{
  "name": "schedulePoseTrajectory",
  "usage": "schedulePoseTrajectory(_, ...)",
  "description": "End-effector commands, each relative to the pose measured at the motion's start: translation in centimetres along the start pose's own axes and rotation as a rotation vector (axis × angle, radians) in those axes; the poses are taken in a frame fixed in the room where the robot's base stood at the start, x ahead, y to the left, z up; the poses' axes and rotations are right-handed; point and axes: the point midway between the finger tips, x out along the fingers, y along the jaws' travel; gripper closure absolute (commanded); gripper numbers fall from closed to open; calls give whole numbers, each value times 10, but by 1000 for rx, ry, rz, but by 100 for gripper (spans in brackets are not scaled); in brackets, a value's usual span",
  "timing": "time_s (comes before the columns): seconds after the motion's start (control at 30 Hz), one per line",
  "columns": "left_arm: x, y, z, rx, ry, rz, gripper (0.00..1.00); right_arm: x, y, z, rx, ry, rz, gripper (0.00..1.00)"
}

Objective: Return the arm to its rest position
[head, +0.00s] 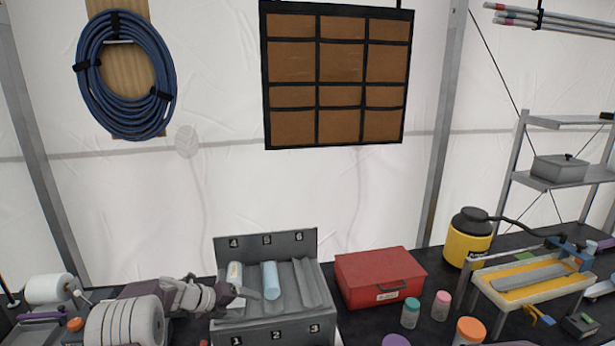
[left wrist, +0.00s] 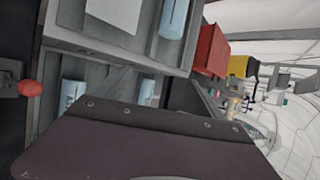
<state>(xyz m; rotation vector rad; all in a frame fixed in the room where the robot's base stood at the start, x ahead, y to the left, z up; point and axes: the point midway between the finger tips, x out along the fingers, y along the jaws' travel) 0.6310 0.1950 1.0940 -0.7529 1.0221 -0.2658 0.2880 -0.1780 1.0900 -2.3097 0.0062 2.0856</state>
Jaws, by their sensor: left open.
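My left arm comes in from the left in the head view. Its open gripper (head: 240,293) is at the left front of the grey numbered rack (head: 268,243), with nothing visible between its fingers. The rack has numbers 4, 5 and 6 on its back panel and 1, 2 and 3 on its front. The left wrist view shows light-blue cylinders in grey slots, one at the top (left wrist: 172,18). My right gripper is not in view.
A red case (head: 380,277) stands right of the rack. A yellow container with a black lid (head: 468,238), small jars (head: 411,313) and a yellow-topped tray (head: 530,277) are farther right.

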Motion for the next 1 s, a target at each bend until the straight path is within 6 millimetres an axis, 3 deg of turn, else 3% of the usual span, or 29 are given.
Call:
schedulePoseTrajectory(0.27,-9,-61,1,109,-19,-39,21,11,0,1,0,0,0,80)
schedulePoseTrajectory(0.4,-19,-88,-25,183,17,-29,21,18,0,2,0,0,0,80)
schedulePoseTrajectory(0.57,-34,-98,-80,413,105,41,21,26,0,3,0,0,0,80)
schedulePoseTrajectory(0.67,-47,-88,-127,703,194,99,21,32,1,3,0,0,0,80)
schedulePoseTrajectory(0.77,-66,-65,-179,1105,327,143,21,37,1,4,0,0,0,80)
schedulePoseTrajectory(0.87,-89,-29,-232,1612,517,135,21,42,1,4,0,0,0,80)
schedulePoseTrajectory(1.0,-123,28,-292,2354,845,-51,21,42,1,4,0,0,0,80)
